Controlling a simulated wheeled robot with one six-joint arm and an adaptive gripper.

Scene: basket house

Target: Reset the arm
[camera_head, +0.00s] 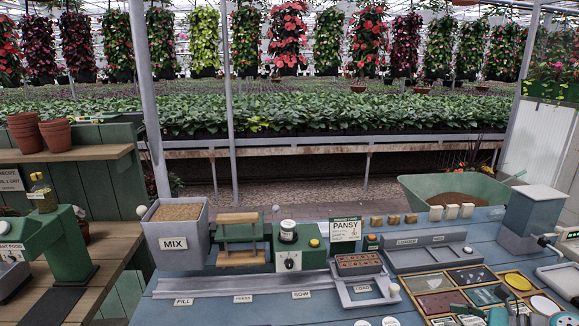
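My arm and my gripper do not show in the head view, so I cannot tell how the arm is posed or whether the gripper is open. A blue-grey workbench (240,312) fills the lower middle and right. A small brown cell tray (358,264) sits at the right end of a long grey rail (240,284) labelled fill, press and sow.
A grey MIX bin (174,243), a green press frame (241,240) and a PANSY sign (345,230) stand along the bench. A compartment tray (435,303) is at lower right. A green wheelbarrow (455,189) is behind. Terracotta pots (56,134) sit on a left shelf.

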